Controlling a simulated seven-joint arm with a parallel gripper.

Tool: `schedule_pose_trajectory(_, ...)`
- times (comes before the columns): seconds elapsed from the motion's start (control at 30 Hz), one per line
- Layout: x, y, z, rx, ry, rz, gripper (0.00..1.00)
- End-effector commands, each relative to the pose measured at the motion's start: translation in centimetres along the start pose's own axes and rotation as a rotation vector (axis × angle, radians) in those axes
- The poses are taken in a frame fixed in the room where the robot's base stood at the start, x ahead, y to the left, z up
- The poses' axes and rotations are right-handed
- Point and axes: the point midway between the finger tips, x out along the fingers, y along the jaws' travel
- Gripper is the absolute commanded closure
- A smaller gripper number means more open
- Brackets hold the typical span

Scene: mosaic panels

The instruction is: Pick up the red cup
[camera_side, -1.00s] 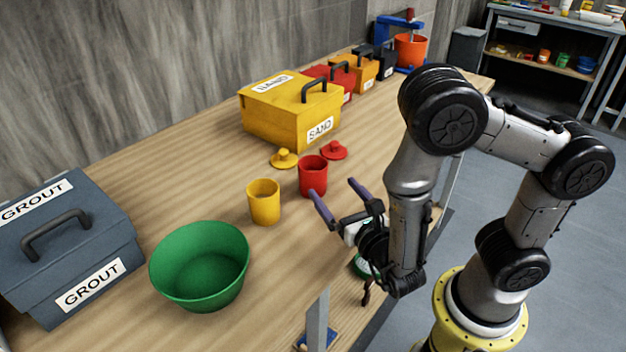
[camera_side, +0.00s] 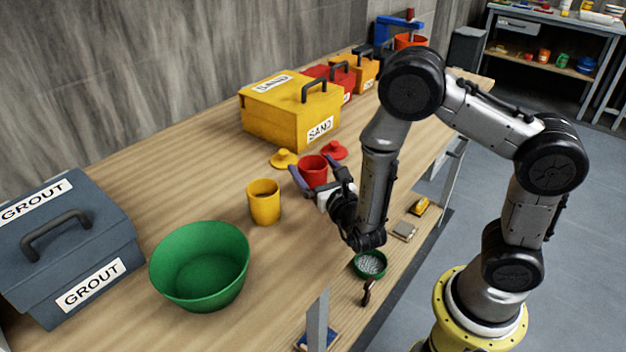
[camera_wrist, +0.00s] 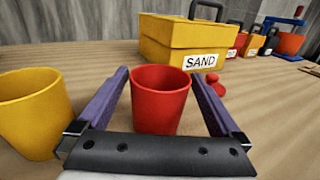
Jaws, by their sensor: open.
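The red cup (camera_side: 313,169) stands upright on the wooden workbench, and it also shows in the wrist view (camera_wrist: 159,98). My gripper (camera_side: 317,178) is open, with its purple fingers on either side of the cup. In the wrist view my gripper (camera_wrist: 158,88) has one finger to the left of the cup and one to the right. The left finger looks closer to the cup; whether either touches it I cannot tell. The gripper's palm hides the cup's lower front in the wrist view.
A yellow cup (camera_side: 264,203) stands left of the red cup, close to the left finger. Yellow (camera_side: 284,159) and red (camera_side: 334,150) lids lie behind. A yellow SAND box (camera_side: 289,117) stands farther back. A green bowl (camera_side: 199,300) and a grey GROUT box (camera_side: 75,250) are at left.

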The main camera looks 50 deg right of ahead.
Motion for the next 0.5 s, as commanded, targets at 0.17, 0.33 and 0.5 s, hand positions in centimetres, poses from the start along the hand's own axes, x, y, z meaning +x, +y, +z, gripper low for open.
schedule_pose_trajectory(0.17,0.51,0.01,0.00,-0.001,0.000,0.001,0.00)
schedule_pose_trajectory(0.33,0.47,0.01,0.00,-0.001,0.000,0.001,0.09)
schedule_pose_trajectory(0.5,0.45,0.01,0.00,-0.001,0.000,0.001,0.40)
